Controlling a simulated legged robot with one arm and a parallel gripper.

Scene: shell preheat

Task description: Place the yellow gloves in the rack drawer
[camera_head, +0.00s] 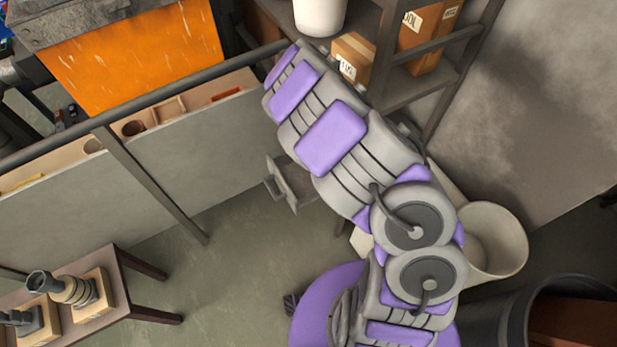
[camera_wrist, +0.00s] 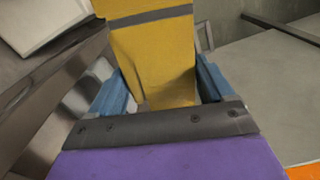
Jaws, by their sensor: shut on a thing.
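The yellow gloves (camera_wrist: 155,60), with a grey band across them, fill the upper middle of the wrist view. My gripper (camera_wrist: 160,88) is shut on them, with a blue finger on each side. The gloves' far end runs out of the top of that view. In the head view my purple and grey arm reaches up toward the rack (camera_head: 385,60), and hides the gripper and gloves. A small grey open drawer (camera_head: 291,184) shows low down, left of my arm and partly behind it. Its inside is only partly visible.
The rack holds cardboard boxes (camera_head: 430,30) and a white container (camera_head: 319,14). A pale bin (camera_head: 500,243) stands right of my arm. A glowing orange panel (camera_head: 140,55) is upper left, behind a railing (camera_head: 150,95). A table (camera_head: 118,280) with metal parts stands lower left.

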